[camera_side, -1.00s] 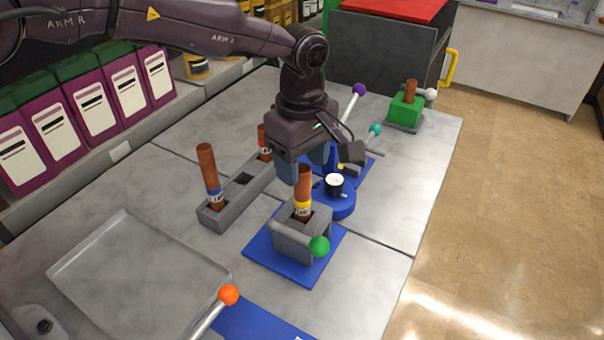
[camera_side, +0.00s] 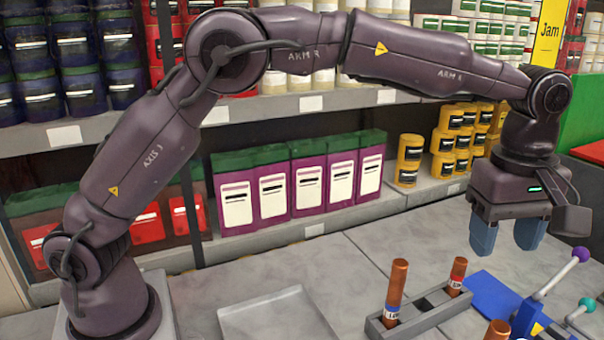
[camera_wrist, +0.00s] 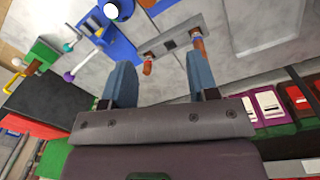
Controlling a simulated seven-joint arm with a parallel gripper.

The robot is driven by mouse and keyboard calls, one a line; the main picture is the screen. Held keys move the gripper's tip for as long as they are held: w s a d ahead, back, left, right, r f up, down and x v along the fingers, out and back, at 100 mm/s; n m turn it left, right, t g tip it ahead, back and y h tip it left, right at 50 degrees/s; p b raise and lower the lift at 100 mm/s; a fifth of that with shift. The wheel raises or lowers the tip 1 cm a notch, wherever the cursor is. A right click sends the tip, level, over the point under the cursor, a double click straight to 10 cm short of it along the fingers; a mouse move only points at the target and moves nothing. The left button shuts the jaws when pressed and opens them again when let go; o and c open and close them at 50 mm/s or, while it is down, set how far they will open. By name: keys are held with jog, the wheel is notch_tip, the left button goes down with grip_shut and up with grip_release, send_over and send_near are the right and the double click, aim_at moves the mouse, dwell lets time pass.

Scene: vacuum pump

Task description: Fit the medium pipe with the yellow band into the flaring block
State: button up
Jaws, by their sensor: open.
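My gripper (camera_side: 506,248) is open and empty, high above the bench with its blue fingers pointing down. Its fingers also show in the wrist view (camera_wrist: 158,64). The copper top of a pipe (camera_side: 497,331) shows at the bottom edge of the side view, below my gripper. This seems to be the medium pipe, but its yellow band is out of frame. The grey block under it is also out of frame, so I cannot tell how deep the pipe sits.
A grey rack (camera_side: 416,314) holds a blue-labelled pipe (camera_side: 396,285) and a red-labelled pipe (camera_side: 457,275). Levers with purple (camera_side: 580,254) and teal (camera_side: 586,304) balls stand at the right. A green block (camera_wrist: 42,54) shows in the wrist view. An empty grey tray (camera_side: 275,318) lies at front.

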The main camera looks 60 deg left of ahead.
jog(key=s+a+r+m+t, duration=0.1)
jog(key=s+a+r+m, duration=0.3)
jog(key=a, duration=0.3)
jog(key=s+a+r+m+t, duration=0.1)
jog(key=s+a+r+m, duration=0.1)
jog(key=s+a+r, duration=0.35)
jog(key=s+a+f+m+t, duration=0.1)
jog(key=s+a+f+m, duration=0.1)
jog(key=s, duration=0.6)
jog(key=s+a+f+m+t, duration=0.2)
jog(key=s+a+f+m, duration=0.1)
jog(key=s+a+m, duration=0.2)
jog(key=s+a, duration=0.2)
jog(key=s, duration=0.2)
jog(key=shift+f+m, duration=0.15)
jog(key=shift+m, duration=0.15)
